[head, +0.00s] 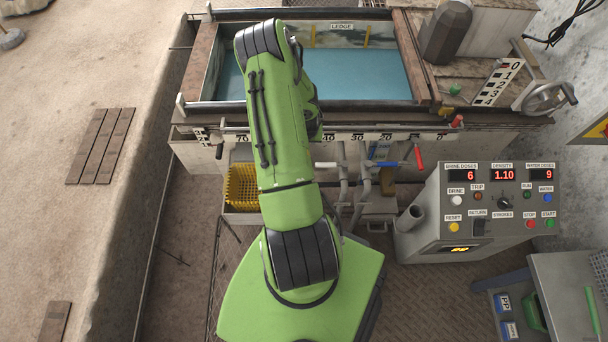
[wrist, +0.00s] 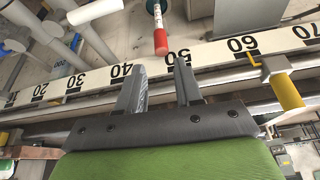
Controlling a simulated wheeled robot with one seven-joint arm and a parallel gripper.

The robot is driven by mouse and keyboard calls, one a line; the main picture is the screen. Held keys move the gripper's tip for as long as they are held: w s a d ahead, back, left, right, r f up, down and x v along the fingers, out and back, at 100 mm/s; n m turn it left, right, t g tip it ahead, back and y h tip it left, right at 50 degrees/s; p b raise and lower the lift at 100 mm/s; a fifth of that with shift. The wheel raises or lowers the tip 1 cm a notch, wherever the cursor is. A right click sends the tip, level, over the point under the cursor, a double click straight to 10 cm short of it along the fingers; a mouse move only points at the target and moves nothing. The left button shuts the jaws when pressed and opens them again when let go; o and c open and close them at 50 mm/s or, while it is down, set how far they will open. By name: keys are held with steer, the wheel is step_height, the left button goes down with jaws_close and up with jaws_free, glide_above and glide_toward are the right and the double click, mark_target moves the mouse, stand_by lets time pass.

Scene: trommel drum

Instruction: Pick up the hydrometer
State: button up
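A slim upright rod with a red end, a white band and a bluish tip (wrist: 160,36) shows at the top middle of the wrist view, near the 50 mark. It may be the hydrometer, but I cannot tell for sure. In the head view my arm covers that part of the scale. My gripper (wrist: 160,77) is open in the wrist view, its two dark fingers apart with nothing between them. The rod's red end lies beyond the fingertips, roughly in line with the gap. In the head view the gripper is hidden behind my green arm.
The numbered scale rail (wrist: 210,54) runs across just beyond the fingers. A yellow cylinder (wrist: 285,88) sits on its right. Pipes with white and red handles (head: 418,158) and a yellow basket (head: 242,186) are below the water tank (head: 365,75). The control console (head: 480,215) stands right.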

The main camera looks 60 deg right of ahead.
steer(key=b+x, duration=0.2)
steer(key=x, duration=0.5)
steer(key=shift+w+f, duration=0.1)
steer(key=shift+f, duration=0.15)
steer(key=shift+r, duration=0.1)
steer(key=c, duration=0.6)
steer(key=shift+c, duration=0.2)
step_height(320, 180, up, 18)
steer(key=p, duration=0.5)
steer(key=s+a+p, duration=0.3)
steer(key=a+p, duration=0.2)
steer(key=a, duration=0.3)
steer(key=s+a+p, duration=0.4)
steer(key=a+p, duration=0.1)
steer(key=a, duration=0.3)
steer(key=shift+a, duration=0.35)
steer(key=shift+r, duration=0.1)
